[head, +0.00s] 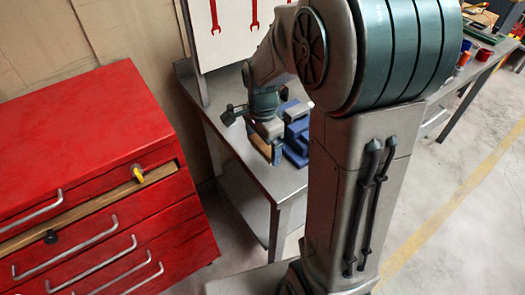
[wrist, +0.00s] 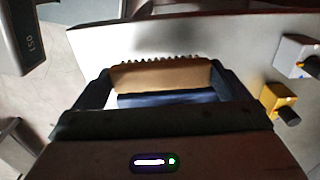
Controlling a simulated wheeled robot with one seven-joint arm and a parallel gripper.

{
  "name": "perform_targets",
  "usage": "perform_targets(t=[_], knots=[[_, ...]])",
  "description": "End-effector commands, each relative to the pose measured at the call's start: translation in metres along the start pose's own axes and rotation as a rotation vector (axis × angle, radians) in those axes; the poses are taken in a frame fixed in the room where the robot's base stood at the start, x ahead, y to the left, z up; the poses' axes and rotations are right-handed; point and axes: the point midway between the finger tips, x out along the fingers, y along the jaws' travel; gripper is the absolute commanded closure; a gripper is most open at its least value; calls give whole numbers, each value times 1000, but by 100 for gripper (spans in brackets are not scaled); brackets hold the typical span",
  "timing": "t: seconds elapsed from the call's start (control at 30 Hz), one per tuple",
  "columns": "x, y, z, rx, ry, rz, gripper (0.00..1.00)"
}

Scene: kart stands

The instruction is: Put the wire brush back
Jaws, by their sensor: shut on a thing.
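The wire brush shows in the wrist view as a tan block (wrist: 160,76) with a row of dark bristle-like teeth along its far edge. My gripper (wrist: 160,88) is shut on it, one dark finger at each end. In the head view my gripper (head: 276,150) is low over the grey workbench (head: 285,182), beside the blue vise (head: 298,133). A tan piece of the brush (head: 260,147) shows at its left. I cannot tell whether the brush touches the bench.
A red drawer cabinet (head: 75,130) stands left, one drawer slightly out with a yellow-and-black item (head: 138,173) at its edge. A white board with red wrenches (head: 235,18) rises behind the bench. A yellow-and-black item (wrist: 278,101) and a grey item (wrist: 297,55) are right in the wrist view.

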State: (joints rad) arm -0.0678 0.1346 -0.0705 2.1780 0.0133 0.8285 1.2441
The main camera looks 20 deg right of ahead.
Motion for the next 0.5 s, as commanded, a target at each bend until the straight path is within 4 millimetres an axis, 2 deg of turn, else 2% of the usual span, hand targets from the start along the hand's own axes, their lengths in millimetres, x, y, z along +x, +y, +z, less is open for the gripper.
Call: perform_targets(t=[0.23, 0.5], knots=[[34, 0, 0, 1, -1, 5, 30], [40, 0, 0, 1, 0, 0, 30]])
